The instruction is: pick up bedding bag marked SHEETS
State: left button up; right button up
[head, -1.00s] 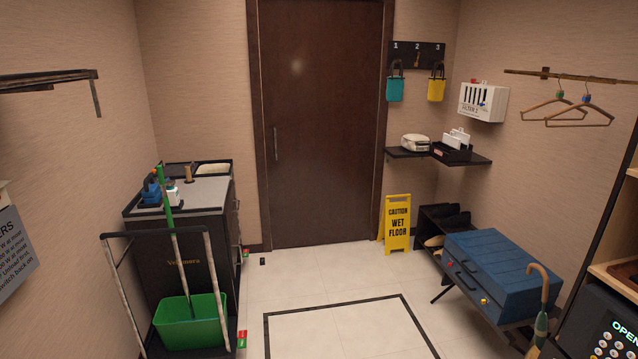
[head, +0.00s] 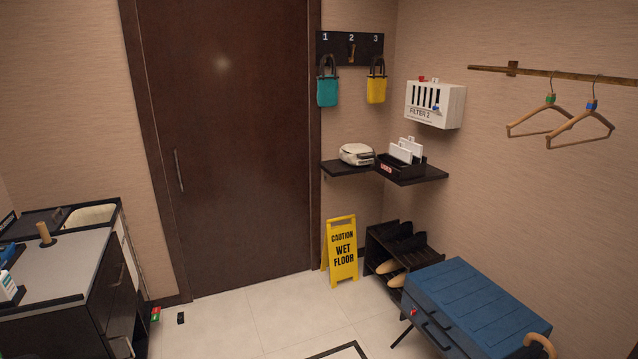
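No bag with the readable word SHEETS shows in the head view. A small teal bag (head: 327,88) hangs under number 1 on the dark hook board (head: 340,46). A small yellow bag (head: 376,84) hangs under number 3. I can read no marking on either bag. Neither of my grippers is in view.
A blue case (head: 475,300) rests on a low stand at the lower right. A yellow wet floor sign (head: 342,250) stands beside the shoe rack (head: 375,240). A dark cabinet (head: 70,320) fills the lower left.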

aim_at(354, 154)
jog(key=i+u, duration=0.35)
jog(key=i, duration=1.8)
jog(key=i+l+z, duration=0.1)
jog(key=i+z, duration=0.25)
jog(key=i, duration=0.25)
jog(key=i+z, duration=0.3)
jog(key=i, duration=0.35)
jog(key=i+j+z, duration=0.35)
jog(key=i, duration=0.25)
jog(key=l, duration=0.1)
